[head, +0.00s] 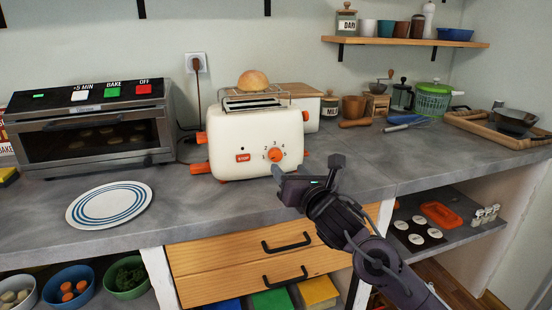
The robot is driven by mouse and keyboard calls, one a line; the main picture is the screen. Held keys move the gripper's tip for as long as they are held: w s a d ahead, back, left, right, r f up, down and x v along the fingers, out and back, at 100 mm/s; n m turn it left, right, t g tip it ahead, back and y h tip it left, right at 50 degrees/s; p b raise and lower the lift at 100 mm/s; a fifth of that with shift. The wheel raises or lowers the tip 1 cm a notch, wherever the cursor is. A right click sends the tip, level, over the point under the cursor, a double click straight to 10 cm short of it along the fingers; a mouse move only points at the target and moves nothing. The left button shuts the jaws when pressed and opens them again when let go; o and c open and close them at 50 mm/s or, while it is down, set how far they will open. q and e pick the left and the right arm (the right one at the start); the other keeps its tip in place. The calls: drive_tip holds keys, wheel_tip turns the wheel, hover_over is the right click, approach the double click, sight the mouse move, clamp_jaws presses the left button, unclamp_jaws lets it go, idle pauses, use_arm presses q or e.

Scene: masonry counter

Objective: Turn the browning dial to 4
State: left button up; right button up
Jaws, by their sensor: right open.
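The cream toaster (240,140) stands on the grey counter and faces me. Its orange browning dial (275,155) is on the lower right of the front, with the numbers 1 to 5 around it. The dial's pointer is too small to read for certain. A red stop button (243,158) is left of the dial. My right gripper (307,168) is open and empty, just in front of and to the right of the dial, apart from it as far as I can tell. My left gripper is not in view.
A bun (253,80) rests on the rack above the toaster. A toaster oven (90,130) stands at the left, with a striped plate (110,205) in front of it. Jars and a grinder stand behind on the right.

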sight(277, 157)
drive_tip(key=x, duration=0.6)
drive_tip(key=shift+w+a+r, duration=0.1)
drive_tip(key=shift+w, duration=0.1)
drive_tip(key=shift+c, duration=0.2)
drive_tip(key=c, duration=0.9)
